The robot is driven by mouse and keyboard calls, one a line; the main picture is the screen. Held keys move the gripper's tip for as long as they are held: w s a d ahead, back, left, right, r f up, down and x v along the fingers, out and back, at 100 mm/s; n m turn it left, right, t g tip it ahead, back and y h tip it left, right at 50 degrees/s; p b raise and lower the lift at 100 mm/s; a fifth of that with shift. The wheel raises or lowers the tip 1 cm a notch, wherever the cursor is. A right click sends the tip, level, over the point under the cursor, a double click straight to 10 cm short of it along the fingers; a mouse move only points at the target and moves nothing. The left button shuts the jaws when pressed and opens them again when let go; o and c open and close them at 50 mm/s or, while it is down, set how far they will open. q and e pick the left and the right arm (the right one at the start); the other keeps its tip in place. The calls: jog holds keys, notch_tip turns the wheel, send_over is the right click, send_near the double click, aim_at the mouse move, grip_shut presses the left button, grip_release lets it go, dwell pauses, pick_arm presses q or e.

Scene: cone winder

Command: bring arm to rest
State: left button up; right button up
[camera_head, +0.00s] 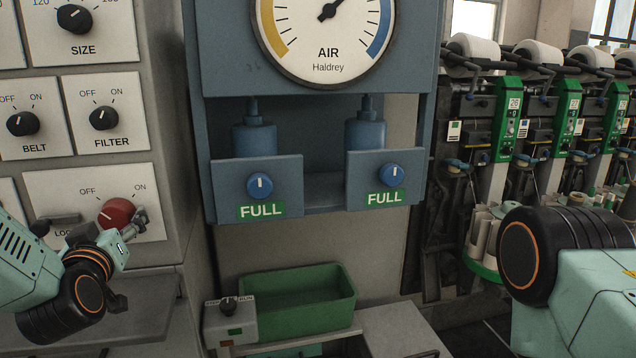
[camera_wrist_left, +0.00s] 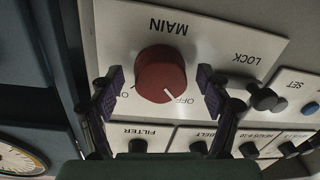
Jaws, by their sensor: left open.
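My left gripper (camera_head: 135,222) is at the red MAIN knob (camera_head: 117,213) on the grey control panel at the left. In the left wrist view, the gripper (camera_wrist_left: 162,92) is open, with its purple-padded fingers on either side of the red knob (camera_wrist_left: 162,74). Gaps show between the knob and both fingers. The white mark on the knob points toward OFF. My right gripper is not in view; only a dark joint and pale green link of my right arm show at the right of the head view.
A LOCK lever (camera_wrist_left: 264,98) is beside the MAIN knob. FILTER (camera_head: 104,118), BELT (camera_head: 22,123) and SIZE (camera_head: 75,19) knobs are above. A blue cabinet with an AIR gauge (camera_head: 328,30) stands in the middle, above a green bin (camera_head: 297,318). Winding machines (camera_head: 508,120) line the right.

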pick_arm(q)
jog(key=m, duration=0.3)
jog(key=shift+s+f+m, duration=0.1)
jog(key=shift+s+m, duration=0.25)
jog(key=shift+m, duration=0.05)
jog(key=shift+v, duration=2.2)
